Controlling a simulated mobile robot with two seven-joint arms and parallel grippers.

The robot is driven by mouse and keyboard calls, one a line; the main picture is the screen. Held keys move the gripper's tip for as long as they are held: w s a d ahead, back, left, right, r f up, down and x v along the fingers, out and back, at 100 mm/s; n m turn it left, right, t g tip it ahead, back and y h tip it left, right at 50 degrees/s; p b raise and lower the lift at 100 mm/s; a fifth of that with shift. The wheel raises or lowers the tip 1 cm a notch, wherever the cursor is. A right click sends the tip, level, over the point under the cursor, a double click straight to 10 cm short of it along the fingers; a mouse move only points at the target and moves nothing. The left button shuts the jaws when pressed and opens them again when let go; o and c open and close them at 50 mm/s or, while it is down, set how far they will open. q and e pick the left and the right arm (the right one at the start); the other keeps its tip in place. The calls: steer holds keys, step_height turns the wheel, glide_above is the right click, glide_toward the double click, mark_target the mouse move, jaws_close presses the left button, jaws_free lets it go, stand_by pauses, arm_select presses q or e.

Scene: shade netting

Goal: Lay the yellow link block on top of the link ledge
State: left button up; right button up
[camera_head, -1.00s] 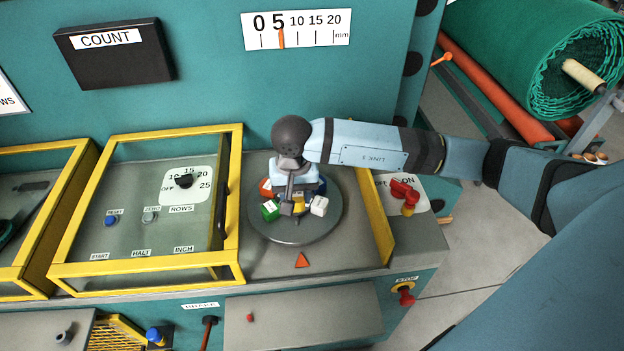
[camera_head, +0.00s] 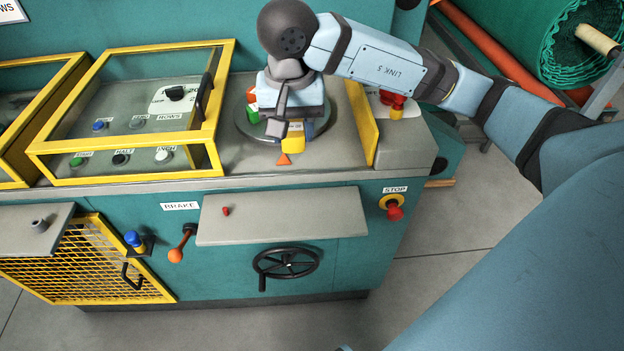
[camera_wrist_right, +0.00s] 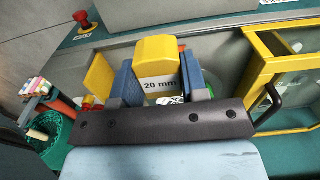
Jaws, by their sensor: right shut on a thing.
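The yellow link block (camera_head: 293,142) is in my right gripper (camera_head: 284,124), above the front part of the round grey plate. In the right wrist view the block (camera_wrist_right: 157,60) shows "20 mm" on its face and sits between the two blue fingers of the gripper (camera_wrist_right: 160,78). The fingers are shut on its sides. A grey ledge (camera_head: 310,218) juts from the machine's front, below and in front of the block; it bears a small red peg near its left end. I take it as the link ledge, as no name on it is readable. My left gripper is not in view.
Other blocks, among them a green one (camera_head: 253,114), are on the round plate (camera_head: 247,128), partly hidden by my gripper. A yellow-framed cover (camera_head: 130,172) stands left, a yellow guard (camera_head: 363,125) right. A handwheel (camera_head: 287,263) is below the ledge, whose top is mostly clear.

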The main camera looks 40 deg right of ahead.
glide_above(298, 212)
step_height(298, 212, down, 16)
steer(key=shift+r, duration=0.25)
step_height(298, 212, down, 4)
steer(key=shift+f, duration=0.2)
steer(key=shift+f, duration=0.25)
steer(key=o, duration=1.1)
steer(key=shift+r, duration=0.1)
